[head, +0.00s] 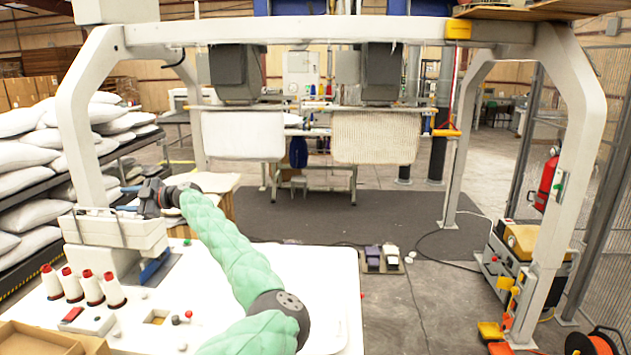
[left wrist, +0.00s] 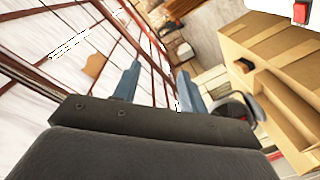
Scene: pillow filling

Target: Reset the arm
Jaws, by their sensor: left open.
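My left arm (head: 232,248), in a green quilted sleeve, reaches from the bottom middle of the head view up toward the left. My left gripper (head: 126,198) is at its end, level with the top of the white sewing machine head and pointing left. In the left wrist view, the two blue fingers of my left gripper (left wrist: 157,88) are spread apart with nothing between them. My right gripper is not in view.
Below the arm, a white table (head: 220,300) carries a white machine head (head: 110,232) and several red-topped thread cones (head: 91,288). A cardboard box (head: 45,340) sits at the bottom left. Racks of white pillows (head: 25,155) stand behind. A white frame (head: 300,32) spans overhead.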

